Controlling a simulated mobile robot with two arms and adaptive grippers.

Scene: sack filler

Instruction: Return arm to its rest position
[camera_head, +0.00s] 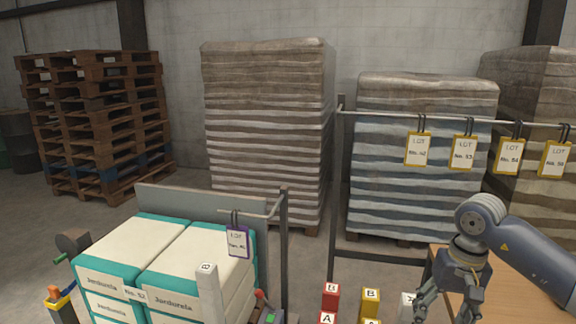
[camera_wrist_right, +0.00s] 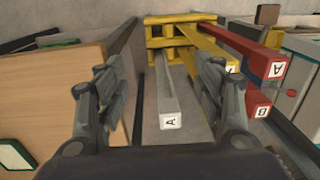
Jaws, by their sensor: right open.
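My right gripper (camera_head: 447,305) comes in from the right in the head view, over the left edge of a wooden table. Its fingers are apart and nothing is between them. In the right wrist view the same gripper (camera_wrist_right: 160,95) shows two spread fingers with an empty gap. A grey bar marked A (camera_wrist_right: 169,105) lies beyond the gap, apart from the fingers. My left arm is not in view.
The wooden table (camera_head: 424,262) is under my right arm. Red bars (camera_head: 330,297) and yellow bars (camera_head: 370,301) stand left of the gripper. A metal rail (camera_head: 380,112) with hanging lot tags (camera_head: 418,149) runs behind. White-teal sacks (camera_head: 130,255) are stacked at left.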

